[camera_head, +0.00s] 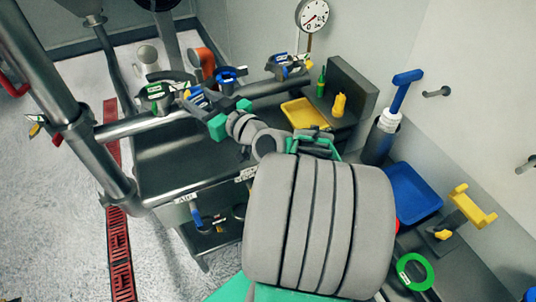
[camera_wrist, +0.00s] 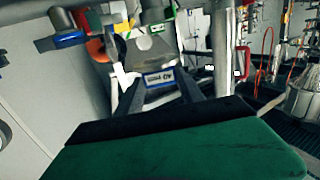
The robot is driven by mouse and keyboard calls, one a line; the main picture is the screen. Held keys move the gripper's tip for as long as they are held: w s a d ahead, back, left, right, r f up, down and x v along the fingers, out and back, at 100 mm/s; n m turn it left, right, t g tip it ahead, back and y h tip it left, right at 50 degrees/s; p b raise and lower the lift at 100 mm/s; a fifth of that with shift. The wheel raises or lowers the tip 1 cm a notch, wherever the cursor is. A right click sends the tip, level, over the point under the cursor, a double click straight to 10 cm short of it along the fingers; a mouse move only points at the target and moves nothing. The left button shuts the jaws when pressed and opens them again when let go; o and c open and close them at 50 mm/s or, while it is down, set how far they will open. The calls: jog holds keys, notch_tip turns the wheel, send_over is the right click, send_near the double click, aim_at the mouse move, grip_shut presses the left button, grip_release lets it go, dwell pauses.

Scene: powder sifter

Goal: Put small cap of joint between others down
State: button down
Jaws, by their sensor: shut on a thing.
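My gripper (camera_head: 208,104) is above the dark metal table, with its fingers shut around a small grey cap (camera_wrist: 152,48). In the wrist view the cap sits between the two dark fingers, and a blue-framed white label faces the camera. In the head view, the held cap (camera_head: 195,97) is small and partly hidden by the gripper. A similar cap with a green label (camera_head: 154,92) is just left of it. One with a blue part (camera_head: 228,75) is behind it to the right, and another (camera_head: 288,66) is farther right. I cannot tell whether the held cap touches the table.
An orange curved part (camera_head: 206,62) stands behind the caps. A blue tray (camera_head: 412,192) lies farther right.

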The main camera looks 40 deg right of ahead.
jog(key=s+d+f+m+h+b, duration=0.6)
jog(key=s+d+f+b, duration=0.55)
jog(key=b, duration=0.65)
jog(key=shift+n+h, duration=0.5)
jog(key=shift+n, duration=0.2)
jog(key=w+d+f, duration=0.2)
jog(key=d, duration=0.1)
jog(key=w+d+f, duration=0.2)
jog(key=d+f, duration=0.1)
jog(key=w+d+f+b, duration=0.1)
jog(key=w+d+f, duration=0.1)
jog(key=d+f, duration=0.1)
jog(key=shift+w+d, duration=0.15)
jog(key=shift+d, duration=0.1)
jog(key=shift+d+f+b, duration=0.1)
jog(key=shift+f+b, duration=0.25)
jog(key=shift+f, duration=1.3)
jog(key=shift+f+b, duration=0.2)
jog(key=shift+b, duration=0.1)
jog(key=c, duration=0.7)
grip_release()
jog(key=shift+r, duration=0.1)
